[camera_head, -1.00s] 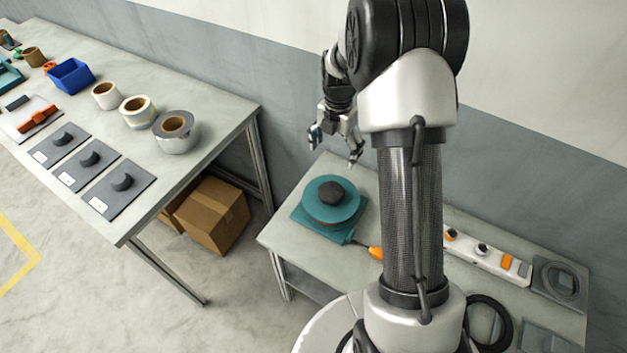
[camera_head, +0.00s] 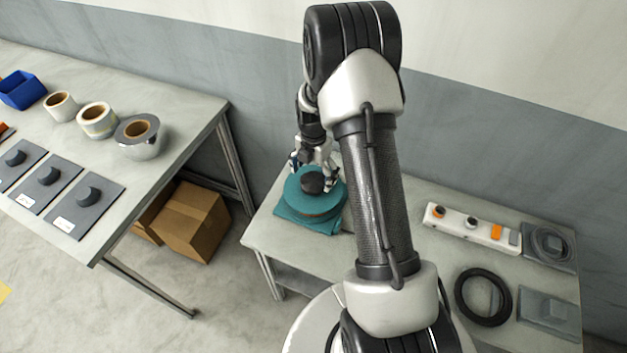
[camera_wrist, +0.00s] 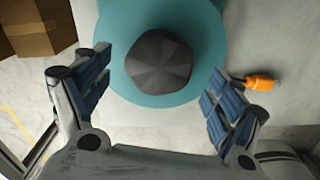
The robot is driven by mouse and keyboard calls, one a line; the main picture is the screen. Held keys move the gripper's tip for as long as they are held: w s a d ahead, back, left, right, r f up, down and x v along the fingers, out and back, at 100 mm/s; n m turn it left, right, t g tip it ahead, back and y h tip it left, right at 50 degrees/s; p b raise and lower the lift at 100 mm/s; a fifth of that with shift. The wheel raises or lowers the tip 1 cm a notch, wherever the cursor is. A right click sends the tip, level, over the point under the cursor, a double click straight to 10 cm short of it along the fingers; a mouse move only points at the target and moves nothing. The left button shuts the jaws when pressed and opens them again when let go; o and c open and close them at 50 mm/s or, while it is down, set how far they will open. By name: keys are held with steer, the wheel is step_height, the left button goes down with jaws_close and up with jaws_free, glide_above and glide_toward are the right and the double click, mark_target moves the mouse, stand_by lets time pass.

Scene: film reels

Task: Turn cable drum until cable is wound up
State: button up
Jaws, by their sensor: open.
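The teal cable drum (camera_head: 301,204) sits on the left part of the small table, with a dark faceted knob (camera_head: 312,182) on top. In the wrist view the knob (camera_wrist: 158,62) stands at the centre of the round teal drum disc (camera_wrist: 118,50). My gripper (camera_head: 312,180) is open over the drum. In the wrist view its blue-padded fingers (camera_wrist: 156,88) are spread, one on each side of the knob and apart from it. The orange cable end (camera_wrist: 260,82) lies to the right of the drum; in the head view my arm hides it.
A power strip (camera_head: 472,229), a black cable ring (camera_head: 483,297) and grey trays (camera_head: 547,312) lie on the right of the small table (camera_head: 400,250). A workbench (camera_head: 110,185) with tape rolls (camera_head: 138,137) stands at left, cardboard boxes (camera_head: 192,222) below it.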

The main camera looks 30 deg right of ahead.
steer(key=shift+f, duration=1.2)
steer(key=shift+c, duration=0.3)
steer(key=c, duration=1.4)
steer(key=shift+n, duration=1.6)
steer(key=shift+c, duration=0.2)
steer(key=o, duration=1.5)
steer(key=shift+r, duration=0.15)
